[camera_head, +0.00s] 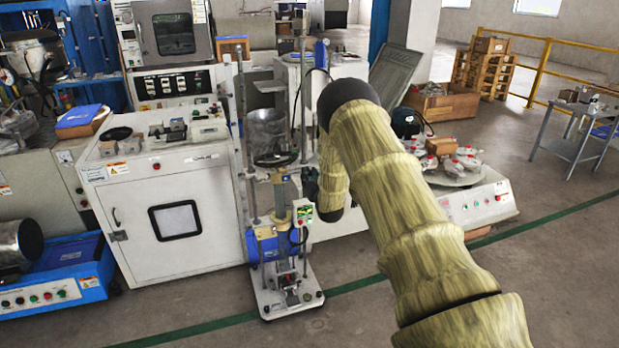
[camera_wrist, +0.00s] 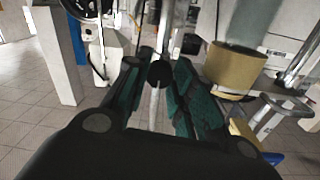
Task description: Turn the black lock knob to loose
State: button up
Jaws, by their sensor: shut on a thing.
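The black lock knob (camera_wrist: 160,74) shows in the wrist view as a round black end between the fingertips of my gripper (camera_wrist: 161,70). The dark fingers with green pads stand on either side of it, and the gripper is shut on it. A pale rod or cable shows below the knob. In the camera_head view the upright test stand (camera_head: 270,190) has a column, a handwheel and a blue motor. My sleeved arm reaches to its right side. The knob and fingertips cannot be made out there, and the knob's turn angle cannot be read.
A white cabinet machine (camera_head: 135,225) stands left of the stand, and a white machine with a round table (camera_head: 480,208) stands to the right. In the wrist view a yellow-tan cylinder (camera_wrist: 234,68) is close to the right finger. The floor in front is clear.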

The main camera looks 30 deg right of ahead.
jog(key=shift+n, duration=0.4)
jog(key=n+b, duration=0.4)
jog(key=n, duration=1.3)
jog(key=shift+f, duration=0.15)
jog(key=shift+d+n, duration=0.1)
jog(key=shift+n, duration=0.2)
jog(key=o, duration=1.1)
jog(key=shift+t, duration=0.3)
jog(key=shift+c, duration=0.2)
jog(key=v, duration=1.2)
jog(key=shift+r, duration=0.2)
jog(key=shift+d, duration=0.1)
